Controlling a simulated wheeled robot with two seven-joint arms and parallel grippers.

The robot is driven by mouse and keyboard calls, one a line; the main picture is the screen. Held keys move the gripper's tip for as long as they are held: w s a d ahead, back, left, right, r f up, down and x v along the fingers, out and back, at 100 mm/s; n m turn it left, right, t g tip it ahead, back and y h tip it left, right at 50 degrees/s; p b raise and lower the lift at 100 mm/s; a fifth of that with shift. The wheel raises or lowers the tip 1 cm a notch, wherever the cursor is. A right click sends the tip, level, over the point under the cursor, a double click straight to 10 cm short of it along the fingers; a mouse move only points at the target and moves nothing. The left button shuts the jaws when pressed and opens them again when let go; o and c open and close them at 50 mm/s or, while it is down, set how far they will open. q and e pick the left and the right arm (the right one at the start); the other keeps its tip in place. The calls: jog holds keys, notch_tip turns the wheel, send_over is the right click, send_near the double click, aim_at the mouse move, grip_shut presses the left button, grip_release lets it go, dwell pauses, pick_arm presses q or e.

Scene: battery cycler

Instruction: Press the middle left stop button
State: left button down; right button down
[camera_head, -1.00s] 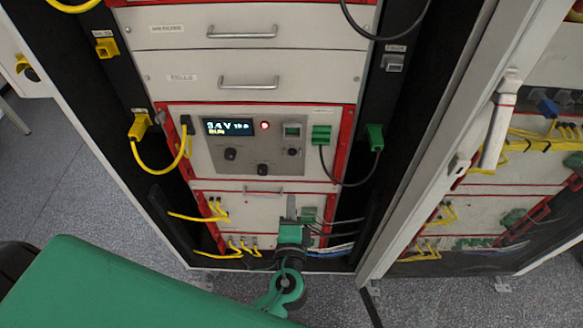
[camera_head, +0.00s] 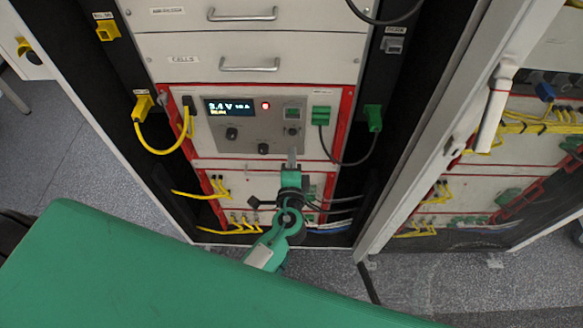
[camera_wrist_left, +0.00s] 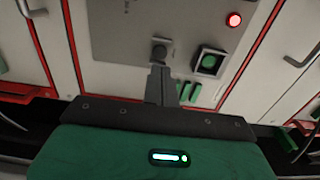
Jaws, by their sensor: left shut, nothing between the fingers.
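The cycler's control panel (camera_head: 217,141) sits between red rails in the left rack, with a lit display (camera_head: 230,107). A round red lit button or lamp (camera_head: 265,105) is right of the display and also shows in the left wrist view (camera_wrist_left: 234,20). A square green button (camera_head: 292,113) in a black frame is further right (camera_wrist_left: 209,62). No readable label marks a stop button. My left gripper (camera_head: 292,153) is shut and empty, its tips (camera_wrist_left: 158,78) just below the dark control; contact is unclear.
A yellow cable (camera_head: 160,152) loops at left, and a black cable (camera_head: 341,162) hangs from green plugs (camera_head: 321,116) at right. Drawers with handles (camera_head: 249,68) are above. An open white door frame (camera_head: 425,165) stands right.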

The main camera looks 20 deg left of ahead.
aim_at(292, 132)
pick_arm(q)
jog(key=p+x, duration=0.1)
jog(key=x, duration=0.4)
jog(key=shift+w, duration=0.15)
jog(key=shift+w+a+b, duration=0.25)
jog(key=shift+w+b, duration=0.15)
jog(key=shift+w, duration=0.2)
jog(key=shift+w+r, duration=0.1)
jog(key=shift+r, duration=0.15)
jog(key=shift+a+r, duration=0.1)
